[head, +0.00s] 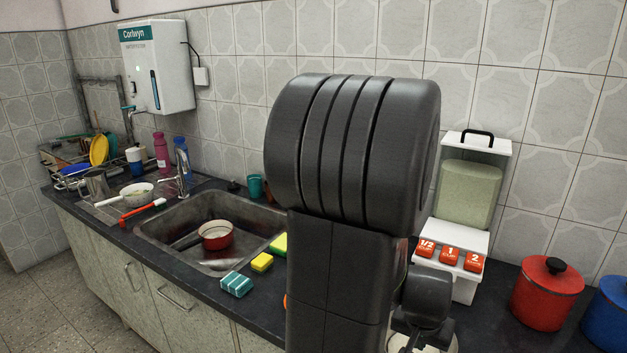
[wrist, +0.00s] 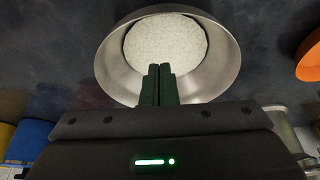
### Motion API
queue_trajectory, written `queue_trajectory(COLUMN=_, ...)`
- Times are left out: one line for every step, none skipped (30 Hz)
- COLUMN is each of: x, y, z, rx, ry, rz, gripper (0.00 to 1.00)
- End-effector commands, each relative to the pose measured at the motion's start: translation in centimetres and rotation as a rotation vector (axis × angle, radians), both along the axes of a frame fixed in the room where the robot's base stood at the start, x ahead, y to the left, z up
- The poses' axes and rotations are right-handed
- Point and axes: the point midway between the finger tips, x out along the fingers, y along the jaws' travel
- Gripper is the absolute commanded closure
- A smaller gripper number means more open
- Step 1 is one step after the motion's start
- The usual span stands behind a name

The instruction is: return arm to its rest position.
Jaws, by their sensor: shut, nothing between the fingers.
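My gripper (wrist: 159,72) is shut and empty, its two dark green fingers pressed together. In the wrist view the fingertips overlap the near rim of a round steel vessel (wrist: 226,62) with pale, grainy contents (wrist: 165,45). I cannot tell whether they touch it. In the head view my arm (head: 350,160) stands upright and large in the middle, hiding part of the counter. The fingers are not clearly seen there.
A white dispenser (head: 462,235) with orange buttons stands right of my arm. A red canister (head: 546,292) and a blue canister (head: 607,315) are further right. The sink (head: 165,222), holding a red pan (head: 216,236), is left. An orange object (wrist: 311,57) lies right of the vessel.

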Motion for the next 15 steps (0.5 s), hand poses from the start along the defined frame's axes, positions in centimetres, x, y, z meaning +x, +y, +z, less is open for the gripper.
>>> queue_trajectory(x=-0.1, y=0.1, z=0.9, rx=-0.002, ry=-0.006, rz=0.000, gripper=1.00)
queue_trajectory(x=-0.3, y=0.2, z=1.3, rx=-0.002, ry=-0.005, rz=0.000, gripper=1.00)
queue_trajectory(x=-0.4, y=0.3, z=1.8, rx=-0.002, ry=-0.006, rz=0.000, gripper=1.00)
queue_trajectory(x=-0.5, y=0.3, z=2.1, rx=-0.002, ry=-0.005, rz=0.000, gripper=1.00)
queue_trajectory(x=-0.7, y=0.4, z=2.5, rx=-0.002, ry=-0.003, rz=0.000, gripper=1.00)
queue_trajectory(x=-0.8, y=0.5, z=3.0, rx=-0.002, ry=-0.006, rz=0.000, gripper=1.00)
queue_trajectory(x=-0.9, y=0.6, z=3.4, rx=-0.001, ry=-0.004, rz=0.000, gripper=1.00)
queue_trajectory(x=-1.0, y=0.6, z=3.7, rx=-0.002, ry=-0.005, rz=-0.001, gripper=1.00)
queue_trajectory(x=-1.2, y=0.7, z=4.3, rx=-0.002, ry=-0.005, rz=-0.001, gripper=1.00)
queue_trajectory(x=-1.3, y=0.8, z=4.6, rx=-0.002, ry=-0.005, rz=-0.001, gripper=1.00)
queue_trajectory(x=-1.4, y=0.9, z=5.0, rx=-0.002, ry=-0.005, rz=-0.001, gripper=1.00)
queue_trajectory(x=-1.6, y=1.0, z=5.6, rx=-0.002, ry=-0.005, rz=-0.001, gripper=1.00)
queue_trajectory(x=-1.7, y=1.0, z=5.9, rx=-0.002, ry=-0.005, rz=-0.001, gripper=1.00)
queue_trajectory(x=-1.8, y=1.1, z=6.4, rx=-0.002, ry=-0.005, rz=-0.001, gripper=1.00)
queue_trajectory(x=-1.9, y=1.2, z=6.9, rx=-0.002, ry=-0.005, rz=-0.001, gripper=1.00)
